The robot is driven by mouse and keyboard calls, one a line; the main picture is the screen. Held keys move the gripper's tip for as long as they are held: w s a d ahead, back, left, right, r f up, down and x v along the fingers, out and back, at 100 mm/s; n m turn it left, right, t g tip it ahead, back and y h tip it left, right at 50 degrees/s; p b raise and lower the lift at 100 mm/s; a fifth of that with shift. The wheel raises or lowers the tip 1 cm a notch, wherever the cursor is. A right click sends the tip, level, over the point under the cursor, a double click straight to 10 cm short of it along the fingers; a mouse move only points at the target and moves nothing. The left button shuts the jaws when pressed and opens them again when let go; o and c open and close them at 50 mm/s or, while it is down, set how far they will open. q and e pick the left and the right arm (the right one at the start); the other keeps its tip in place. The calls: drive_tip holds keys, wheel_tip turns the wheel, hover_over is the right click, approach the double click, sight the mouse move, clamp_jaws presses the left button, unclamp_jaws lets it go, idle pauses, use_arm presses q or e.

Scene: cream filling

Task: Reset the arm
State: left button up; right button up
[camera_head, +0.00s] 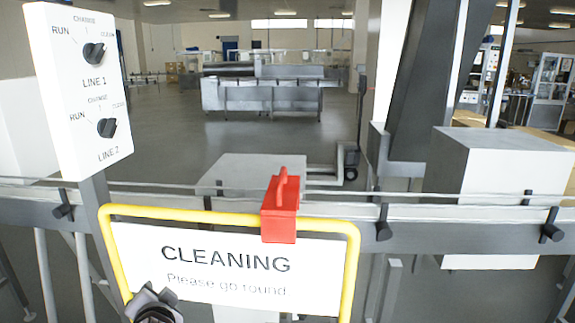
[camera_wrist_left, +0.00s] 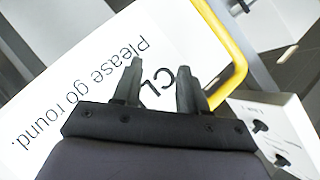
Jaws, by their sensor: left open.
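My left gripper (camera_head: 152,294) is at the bottom left of the head view, in front of the lower left part of the white CLEANING sign (camera_head: 225,262). In the left wrist view its two fingers (camera_wrist_left: 160,72) are apart with nothing between them, and the sign (camera_wrist_left: 80,90) lies beyond them. Whether the fingers touch the sign I cannot tell. My right gripper is in neither view.
The sign's yellow frame (camera_head: 352,270) hangs at the rail (camera_head: 410,209), with a red clamp (camera_head: 280,212) at its top. A white switch box (camera_head: 78,85) with two black knobs stands at left. A grey block (camera_head: 490,175) is at right. Open floor lies behind.

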use_arm(q)
drive_tip(key=s+d+f+h, duration=0.4)
drive_tip(key=s+f+h, duration=0.1)
drive_tip(key=s+f, duration=0.75)
drive_tip(key=s+d+f+n+h, duration=0.1)
drive_tip(key=s+f, duration=0.2)
drive_tip(key=s, duration=0.4)
drive_tip(key=s+d+f+n+g+h, duration=0.1)
drive_tip(key=s+d+f+n+h, duration=0.1)
drive_tip(key=s, duration=0.6)
drive_tip(key=shift+f, duration=0.65)
drive_tip(key=shift+d+g, duration=0.1)
drive_tip(key=shift+g, duration=0.2)
